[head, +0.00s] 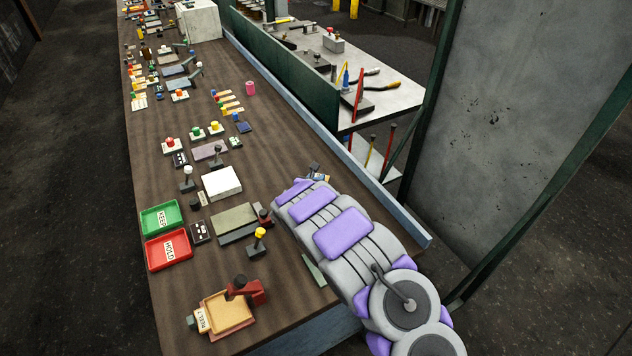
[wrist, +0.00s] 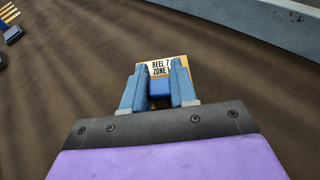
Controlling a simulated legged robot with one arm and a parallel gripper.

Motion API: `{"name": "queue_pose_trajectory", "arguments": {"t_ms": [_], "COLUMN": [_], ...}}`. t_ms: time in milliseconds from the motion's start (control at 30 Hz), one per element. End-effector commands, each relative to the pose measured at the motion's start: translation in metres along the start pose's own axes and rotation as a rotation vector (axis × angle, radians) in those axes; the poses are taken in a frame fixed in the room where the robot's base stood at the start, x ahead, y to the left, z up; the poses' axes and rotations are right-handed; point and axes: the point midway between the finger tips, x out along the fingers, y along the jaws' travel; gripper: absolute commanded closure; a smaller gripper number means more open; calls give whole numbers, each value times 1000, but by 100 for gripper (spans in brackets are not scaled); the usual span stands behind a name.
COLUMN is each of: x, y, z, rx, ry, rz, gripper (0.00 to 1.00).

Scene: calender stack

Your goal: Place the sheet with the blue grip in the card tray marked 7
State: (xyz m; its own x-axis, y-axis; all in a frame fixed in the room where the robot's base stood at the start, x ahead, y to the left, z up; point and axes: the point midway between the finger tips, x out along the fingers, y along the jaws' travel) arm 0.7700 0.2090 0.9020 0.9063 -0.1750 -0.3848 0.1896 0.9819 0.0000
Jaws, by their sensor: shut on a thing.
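My gripper (wrist: 160,85) is shut on the blue grip (wrist: 160,89) of a small tan sheet. The sheet (wrist: 183,63) has a white label reading "REEL 7 ZONE", partly hidden by my fingers. In the head view, my gripper (head: 318,172) is over the right part of the bench, with my arm covering most of the sheet. I cannot tell how high the sheet is above the bench. A shallow tan card tray (head: 228,314) lies at the near end of the bench, well to the lower left of my gripper. Its end label (head: 202,320) seems to read "REEL 7".
A red clamp-like part with a black knob (head: 246,290) stands at the tray's back right. A red HOLD tray (head: 168,251), a green KEEP tray (head: 161,219), a yellow-knobbed post (head: 259,238) and a white block (head: 221,183) stand nearby. A blue-grey rail (head: 330,137) edges the bench.

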Motion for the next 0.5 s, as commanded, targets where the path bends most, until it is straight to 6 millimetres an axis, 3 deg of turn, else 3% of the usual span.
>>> {"name": "queue_pose_trajectory", "arguments": {"t_ms": [300,333,500], "x": [1,2,2], "y": [0,0,-1], "z": [-4,-5,-4], "rx": [0,0,2], "ry": [-1,-1,0], "rz": [1,1,1], "gripper": [100,72,56]}}
